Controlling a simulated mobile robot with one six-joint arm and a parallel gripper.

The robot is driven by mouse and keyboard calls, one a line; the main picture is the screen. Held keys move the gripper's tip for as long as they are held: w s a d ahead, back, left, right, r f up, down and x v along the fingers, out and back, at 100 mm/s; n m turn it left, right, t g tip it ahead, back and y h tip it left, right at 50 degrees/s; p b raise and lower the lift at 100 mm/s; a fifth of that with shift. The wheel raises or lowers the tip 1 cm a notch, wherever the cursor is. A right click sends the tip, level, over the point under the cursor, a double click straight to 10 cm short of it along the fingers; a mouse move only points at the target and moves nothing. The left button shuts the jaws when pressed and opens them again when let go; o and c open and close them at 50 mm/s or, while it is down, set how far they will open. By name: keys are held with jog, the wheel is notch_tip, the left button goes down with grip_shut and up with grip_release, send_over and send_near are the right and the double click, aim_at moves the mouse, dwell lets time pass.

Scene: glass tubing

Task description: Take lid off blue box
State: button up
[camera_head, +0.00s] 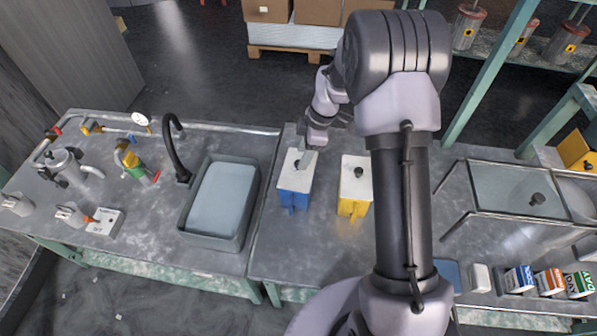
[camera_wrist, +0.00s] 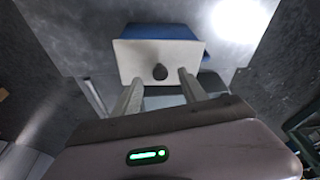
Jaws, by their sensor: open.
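The blue box (camera_head: 294,200) stands on the metal bench in the head view, right of the sink. Its white lid (camera_head: 297,180) is on top of it. In the wrist view the lid (camera_wrist: 140,58) faces me with a dark round knob (camera_wrist: 160,72), and the blue wall (camera_wrist: 160,31) shows beyond it. My gripper (camera_head: 303,163) is at the lid in the head view. In the wrist view my gripper (camera_wrist: 159,78) is open, with one finger on either side of the knob. I cannot tell whether the fingers touch the lid.
A yellow box (camera_head: 354,205) with a white lid and dark knob stands close on the right. The sink (camera_head: 220,200) with a black tap (camera_head: 176,150) is to the left. A glass-topped frame (camera_head: 515,190) and several small cartons (camera_head: 549,281) are at the right.

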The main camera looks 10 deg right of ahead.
aim_at(291, 178)
jog(key=b+x, duration=0.1)
jog(key=x, duration=0.2)
jog(key=shift+a+f, duration=0.15)
jog(key=shift+c, duration=0.2)
grip_shut()
